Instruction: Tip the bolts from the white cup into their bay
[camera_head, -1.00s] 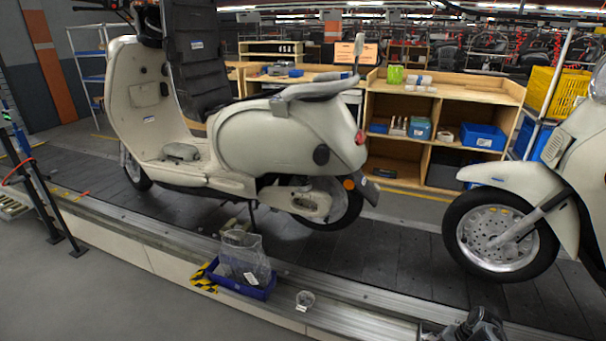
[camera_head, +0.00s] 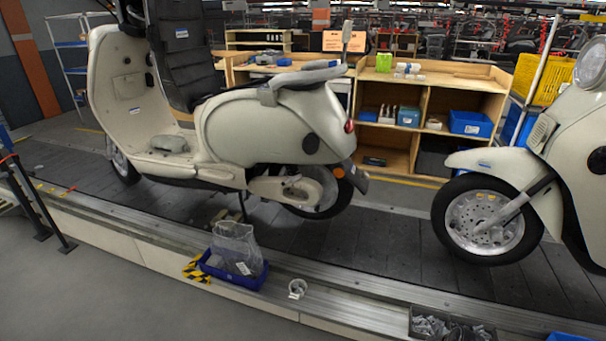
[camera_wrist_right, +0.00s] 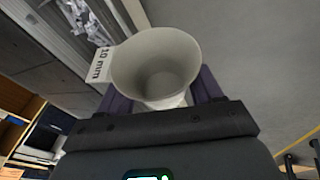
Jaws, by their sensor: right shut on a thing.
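The white cup (camera_wrist_right: 170,52) is in the right wrist view, its open mouth facing the camera. I see bare grey inside walls and no bolts in it. A white label reading "10 mm" (camera_wrist_right: 98,65) stands out at its left side. My right gripper (camera_wrist_right: 163,93) is shut on the cup, one dark finger on each side. Loose grey metal parts, which look like bolts (camera_wrist_right: 92,22), lie in a tray beyond it at upper left. In the head view a bin (camera_head: 411,321) with grey parts (camera_head: 432,326) sits at the bottom edge. Neither gripper shows in the head view.
A blue tray (camera_head: 225,276) with a clear bag (camera_head: 236,243) sits on the conveyor's edge, with a small clear cup (camera_head: 297,289) to its right. A blue box (camera_head: 570,337) is cut off at bottom right. Scooters (camera_head: 260,130) stand on the slats behind.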

